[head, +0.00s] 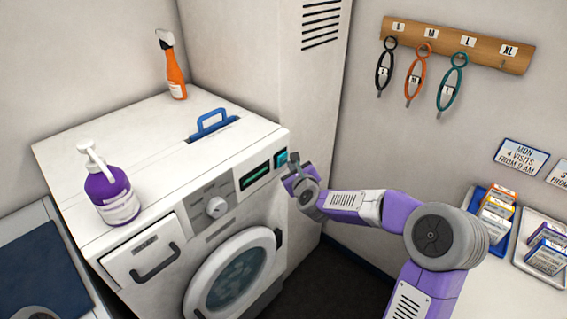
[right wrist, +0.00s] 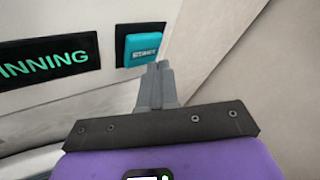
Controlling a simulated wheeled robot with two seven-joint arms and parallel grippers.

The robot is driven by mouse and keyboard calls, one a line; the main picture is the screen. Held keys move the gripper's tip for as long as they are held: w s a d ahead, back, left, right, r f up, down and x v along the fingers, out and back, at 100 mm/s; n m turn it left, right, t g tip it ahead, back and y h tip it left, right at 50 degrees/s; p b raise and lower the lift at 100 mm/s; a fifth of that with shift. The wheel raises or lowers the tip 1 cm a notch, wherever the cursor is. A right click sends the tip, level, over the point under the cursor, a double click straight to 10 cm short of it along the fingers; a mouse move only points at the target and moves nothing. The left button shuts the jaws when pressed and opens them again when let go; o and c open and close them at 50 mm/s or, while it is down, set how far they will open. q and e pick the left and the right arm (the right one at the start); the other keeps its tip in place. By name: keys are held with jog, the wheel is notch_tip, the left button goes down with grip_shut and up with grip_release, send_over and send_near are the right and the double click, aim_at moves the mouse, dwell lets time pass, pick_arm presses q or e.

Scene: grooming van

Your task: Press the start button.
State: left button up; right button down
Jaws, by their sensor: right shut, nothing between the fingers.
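The start button (head: 281,158) is a teal square at the right end of the washing machine's (head: 150,150) front panel. In the right wrist view the button (right wrist: 143,45) carries light lettering and sits in a dark frame. My right gripper (head: 293,160) is shut and empty. In the right wrist view its fingertips (right wrist: 158,66) lie just below the button's lower right part; whether they touch it I cannot tell. The display (right wrist: 48,60) left of the button shows lit green letters, of which "NNING" is readable. My left gripper is not in view.
A purple pump bottle (head: 112,195), an orange spray bottle (head: 174,75) and a blue handle (head: 211,122) are on the machine's top. A tall pale cabinet (head: 265,60) stands close behind the button. Trays of boxes (head: 497,215) are at right.

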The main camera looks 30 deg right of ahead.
jog(key=shift+s, duration=0.15)
jog(key=s+b, duration=0.1)
jog(key=s+d+b, duration=0.1)
jog(key=s, duration=0.1)
jog(key=s+d+b, duration=0.1)
jog(key=b, duration=0.1)
jog(key=shift+s, duration=0.2)
dwell(1.6)
jog(key=s+a+f+n+g+y+p, duration=0.1)
jog(key=s+a+f+n+g+y, duration=0.1)
jog(key=a+f+n, duration=0.45)
jog(key=s+a+f+n+g+y+p, duration=0.1)
jog(key=s+a+f+n+g+y, duration=0.2)
jog(key=f, duration=0.7)
jog(key=s+a+f+n+g+y+p, duration=0.1)
jog(key=s+a+f+n, duration=0.1)
jog(key=a+f+n, duration=0.5)
jog(key=s+a+f+n+g+p, duration=0.1)
jog(key=s+a+f+n+g, duration=0.3)
jog(key=s+f+n, duration=0.3)
jog(key=s+a+f+n+g+y, duration=0.1)
jog(key=s+a+f+n+g, duration=0.3)
jog(key=s, duration=1)
notch_tip(320, 180, down, 4)
jog(key=a+n, duration=0.1)
jog(key=n, duration=0.2)
jog(key=shift+s+r+p, duration=0.2)
jog(key=shift+s+p, duration=0.05)
jog(key=shift+p, duration=0.15)
